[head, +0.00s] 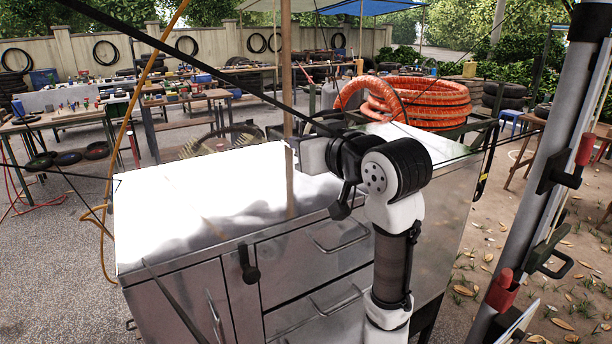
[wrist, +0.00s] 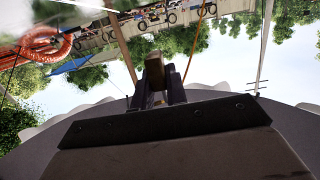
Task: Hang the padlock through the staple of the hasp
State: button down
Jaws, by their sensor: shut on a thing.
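In the wrist view my gripper (wrist: 155,92) is shut on a small brownish block (wrist: 154,70), which I take to be the padlock's body. The block stands between the two dark fingers. Its shackle cannot be made out. In the head view my arm reaches over the front of the metal cart (head: 190,262), and the fingers and the padlock cannot be made out there. Whether the padlock touches anything cannot be told.
The cart's bright top is largely bare on the left. An orange hose coil (head: 440,105) lies behind my arm at the right. A grey post (head: 560,140) with red-handled clamps stands at the right.

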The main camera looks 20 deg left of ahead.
notch_tip(320, 180, up, 11)
jog(key=b, duration=0.1)
dwell(1.2)
